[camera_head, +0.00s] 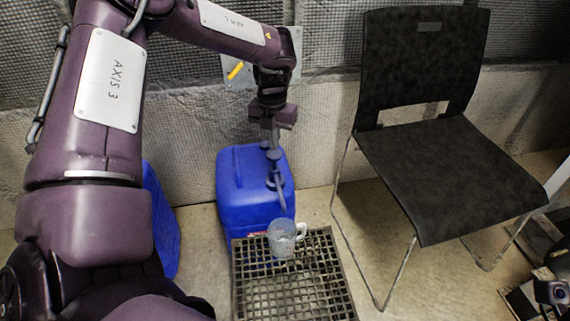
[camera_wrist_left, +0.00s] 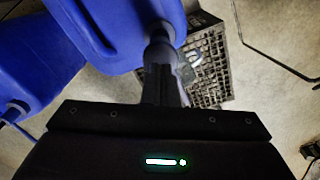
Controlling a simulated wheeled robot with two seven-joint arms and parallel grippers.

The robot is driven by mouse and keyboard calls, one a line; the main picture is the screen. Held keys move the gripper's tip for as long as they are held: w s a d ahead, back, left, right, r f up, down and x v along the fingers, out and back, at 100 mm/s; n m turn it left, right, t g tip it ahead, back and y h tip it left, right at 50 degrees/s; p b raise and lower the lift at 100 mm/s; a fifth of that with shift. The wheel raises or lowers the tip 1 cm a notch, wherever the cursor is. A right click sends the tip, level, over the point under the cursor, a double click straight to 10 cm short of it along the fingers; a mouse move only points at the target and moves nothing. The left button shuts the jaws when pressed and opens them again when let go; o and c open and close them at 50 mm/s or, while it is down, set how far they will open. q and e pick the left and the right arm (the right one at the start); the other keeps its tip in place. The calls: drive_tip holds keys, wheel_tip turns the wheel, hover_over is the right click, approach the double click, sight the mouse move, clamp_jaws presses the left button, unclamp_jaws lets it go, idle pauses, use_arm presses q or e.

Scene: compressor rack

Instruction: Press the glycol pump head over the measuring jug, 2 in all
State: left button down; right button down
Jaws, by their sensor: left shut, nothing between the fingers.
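The blue glycol canister (camera_head: 240,190) stands on the floor against the wall. Its grey pump (camera_head: 275,180) rises from the top, with the spout slanting down toward the jug. My left gripper (camera_head: 270,132) is shut and empty, pointing down right above the pump head; whether it touches cannot be told. The clear measuring jug (camera_head: 283,240), with a white handle, stands upright on a dark grate (camera_head: 325,275) below the spout. In the left wrist view the shut fingers (camera_wrist_left: 165,92) cover part of the pump, beside the canister (camera_wrist_left: 120,30); the jug (camera_wrist_left: 188,70) is partly hidden. My right gripper is not seen.
A black chair (camera_head: 430,160) stands right of the grate. A second blue canister (camera_head: 162,215) is partly hidden behind my left arm. A wall plate with a yellow handle (camera_head: 236,70) is behind the arm. Dark equipment (camera_head: 550,290) sits at the lower right corner.

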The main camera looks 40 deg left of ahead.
use_arm(q)
wheel_tip(320, 180, up, 6)
drive_tip(key=p, duration=0.4)
drive_tip(key=shift+f, duration=0.1)
idle(0.4)
